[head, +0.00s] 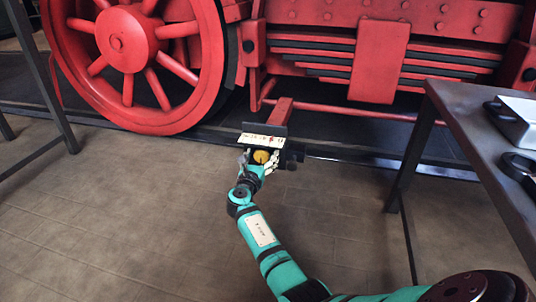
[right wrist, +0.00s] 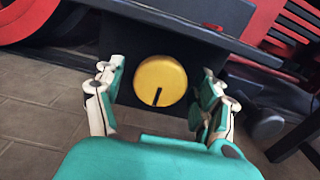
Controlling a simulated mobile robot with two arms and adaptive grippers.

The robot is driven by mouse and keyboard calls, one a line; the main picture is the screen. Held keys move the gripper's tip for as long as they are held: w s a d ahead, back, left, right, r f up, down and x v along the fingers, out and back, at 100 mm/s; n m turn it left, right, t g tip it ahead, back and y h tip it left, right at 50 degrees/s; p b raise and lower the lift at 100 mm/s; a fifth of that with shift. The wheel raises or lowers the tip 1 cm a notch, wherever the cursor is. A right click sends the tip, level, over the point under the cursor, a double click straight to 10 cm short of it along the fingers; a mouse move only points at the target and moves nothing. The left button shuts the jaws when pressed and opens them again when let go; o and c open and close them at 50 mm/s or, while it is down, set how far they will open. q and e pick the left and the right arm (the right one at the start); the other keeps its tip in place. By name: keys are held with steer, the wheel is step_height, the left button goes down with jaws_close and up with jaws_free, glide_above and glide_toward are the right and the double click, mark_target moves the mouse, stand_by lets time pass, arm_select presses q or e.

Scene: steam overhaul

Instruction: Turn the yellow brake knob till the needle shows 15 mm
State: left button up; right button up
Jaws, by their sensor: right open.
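The yellow brake knob (head: 261,157) is round and sits on the front of a dark block low beside the red wheel. In the right wrist view the knob (right wrist: 160,82) has a black mark pointing down and slightly left. My right gripper (right wrist: 159,88) is open, with one finger on each side of the knob and visible gaps between. In the head view the right gripper (head: 259,160) reaches the knob from the front. A white scale (head: 262,140) lies above the knob; its marks and needle are too small to read. My left gripper is out of view.
A large red spoked wheel (head: 130,45) stands behind left, and a red frame with dark leaf springs (head: 330,50) behind. A dark table (head: 480,130) stands at the right with items on it. Another table's legs show at far left. The paved floor in front is clear.

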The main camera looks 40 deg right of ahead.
steer(key=shift+w, duration=0.1)
steer(key=shift+c, duration=0.2)
steer(key=c, duration=1.1)
steer(key=shift+c, duration=0.2)
